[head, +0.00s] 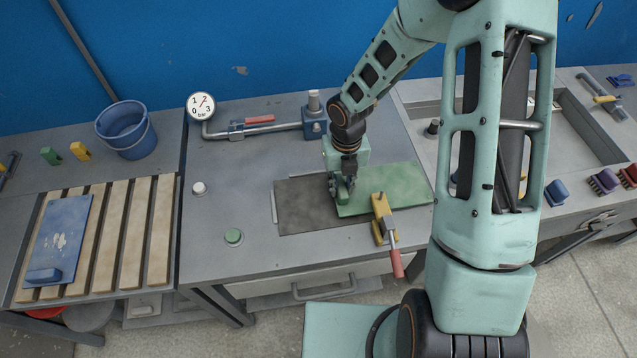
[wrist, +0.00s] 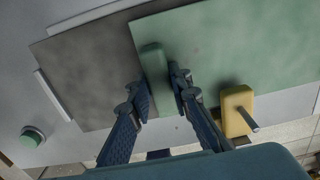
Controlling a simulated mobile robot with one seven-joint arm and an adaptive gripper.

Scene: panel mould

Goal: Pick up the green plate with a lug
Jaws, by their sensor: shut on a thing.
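The green plate (head: 400,185) lies flat on the right part of a dark grey sheet (head: 298,208) on the middle bench. In the wrist view the plate (wrist: 240,50) fills the upper right, with its raised lug (wrist: 153,65) along its left edge. My gripper (head: 342,193) is over this left end, pointing down. In the wrist view its fingers (wrist: 160,98) stand on either side of the lug, shut on it. A yellow clamp (head: 381,208) with a red handle sits at the plate's near edge; in the wrist view the yellow block (wrist: 237,110) overlaps the plate's edge.
A green button (head: 233,236) and a white knob (head: 199,188) are left of the sheet. A pipe with a gauge (head: 201,106) runs behind. A slatted rack (head: 130,225) at left holds a blue plate (head: 60,238). My arm hides part of the right bench.

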